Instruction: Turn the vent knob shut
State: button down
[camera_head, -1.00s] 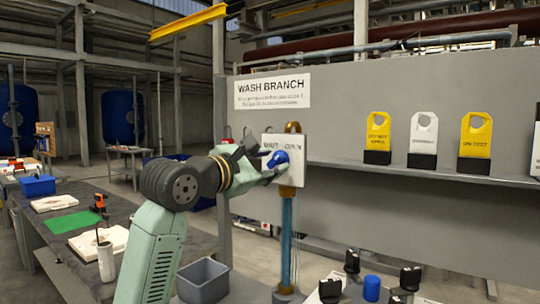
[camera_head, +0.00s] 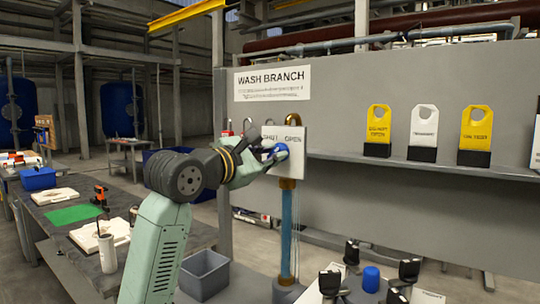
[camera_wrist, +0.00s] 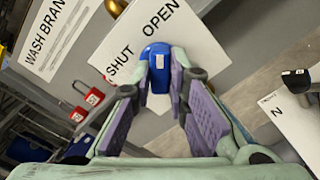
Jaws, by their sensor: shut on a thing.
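The blue vent knob (camera_head: 281,151) sits on a white plate (camera_head: 296,167) marked SHUT and OPEN, on a pipe in front of the grey panel. In the wrist view the knob (camera_wrist: 157,62) has a white mark and lies between my fingertips. My gripper (camera_head: 270,154) reaches it from the left and is shut on it; it also shows in the wrist view (camera_wrist: 160,80). The word SHUT is at the plate's left and OPEN at its right. In the head view my fingers hide part of the knob.
A blue pipe (camera_head: 286,235) runs down below the plate. Red padlocks (camera_wrist: 86,105) hang beside the plate in the wrist view. Yellow and white tags (camera_head: 424,127) stand on the shelf at right. A grey bin (camera_head: 204,274) and a cluttered bench lie at left.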

dwell(0.4)
jog(key=shift+n+b, duration=4.3)
jog(key=shift+n, duration=4.7)
jog(key=shift+r, duration=0.1)
jog(key=c, duration=1.6)
grip_release()
jog(key=shift+o, duration=0.2)
